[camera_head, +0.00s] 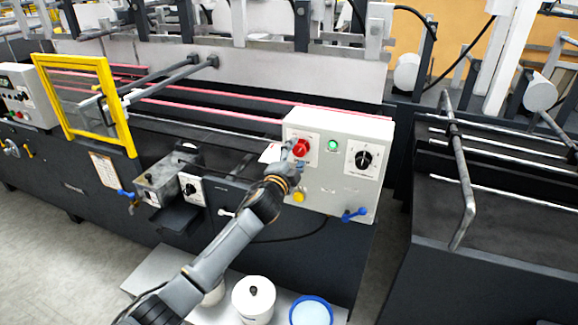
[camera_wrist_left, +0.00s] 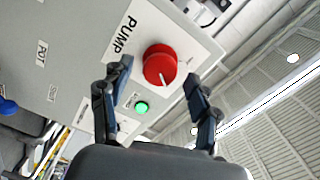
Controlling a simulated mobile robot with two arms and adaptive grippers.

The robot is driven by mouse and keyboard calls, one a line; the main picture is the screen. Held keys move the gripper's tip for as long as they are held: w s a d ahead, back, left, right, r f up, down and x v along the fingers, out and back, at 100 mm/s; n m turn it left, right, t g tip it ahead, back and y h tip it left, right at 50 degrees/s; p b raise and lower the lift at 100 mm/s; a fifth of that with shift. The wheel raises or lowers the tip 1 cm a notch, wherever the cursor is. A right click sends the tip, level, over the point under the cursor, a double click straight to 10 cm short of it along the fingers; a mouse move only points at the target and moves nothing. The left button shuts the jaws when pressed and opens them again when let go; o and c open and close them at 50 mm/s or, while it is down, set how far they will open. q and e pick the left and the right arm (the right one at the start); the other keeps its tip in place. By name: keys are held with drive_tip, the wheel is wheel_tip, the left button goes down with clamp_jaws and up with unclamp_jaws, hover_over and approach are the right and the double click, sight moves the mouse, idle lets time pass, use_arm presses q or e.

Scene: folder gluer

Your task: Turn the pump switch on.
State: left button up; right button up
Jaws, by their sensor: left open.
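The pump switch is a round red knob (camera_head: 302,147) on a white plate, on the front of a light grey control box (camera_head: 335,190). In the left wrist view the red knob (camera_wrist_left: 160,65) sits beside the word PUMP, and its white pointer line points toward the lower side of the picture. My left gripper (camera_head: 290,158) is at the box front by the knob. In the wrist view the open left gripper (camera_wrist_left: 157,73) has one finger on each side of the knob; I cannot tell whether they touch it. The small position labels are unreadable. My right gripper is out of view.
The box also carries a green button (camera_head: 333,146), a black dial (camera_head: 363,159), a yellow button (camera_head: 299,197) and a blue handle (camera_head: 354,214). A white lidded pot (camera_head: 254,300) and a blue-rimmed container (camera_head: 311,312) stand below. A yellow-framed guard (camera_head: 120,108) is at left.

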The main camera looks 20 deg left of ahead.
use_arm(q)
drive_tip(key=s, duration=1.1)
drive_tip(key=shift+s+a, duration=0.15)
drive_tip(key=shift+s, duration=0.05)
drive_tip(key=s+a+f+n+g+y+b, duration=0.1)
drive_tip(key=s+a+f+n+g, duration=0.2)
drive_tip(key=f, duration=1.4)
drive_tip(key=s+f+n+g+b, duration=0.1)
drive_tip(key=s+f+n+g, duration=0.2)
drive_tip(key=f, duration=1.4)
drive_tip(key=s+f+n+g+b, duration=0.2)
drive_tip(key=s+f+g, duration=0.3)
drive_tip(key=s+f, duration=1.3)
drive_tip(key=s+d+f+n+g, duration=0.1)
drive_tip(key=s+f, duration=0.4)
drive_tip(key=s, duration=0.6)
drive_tip(key=s+f+n+g+b, duration=0.1)
drive_tip(key=s+f+g, duration=0.2)
drive_tip(key=s+f, duration=0.3)
drive_tip(key=s+d+f+n+g, duration=0.1)
drive_tip(key=s+f, duration=0.4)
drive_tip(key=s, duration=1)
drive_tip(key=shift+s+d+f+n+g+b, duration=0.3)
drive_tip(key=shift+s+f+n+g+b, duration=0.1)
drive_tip(key=shift+n+g, duration=0.15)
drive_tip(key=shift+w, duration=0.1)
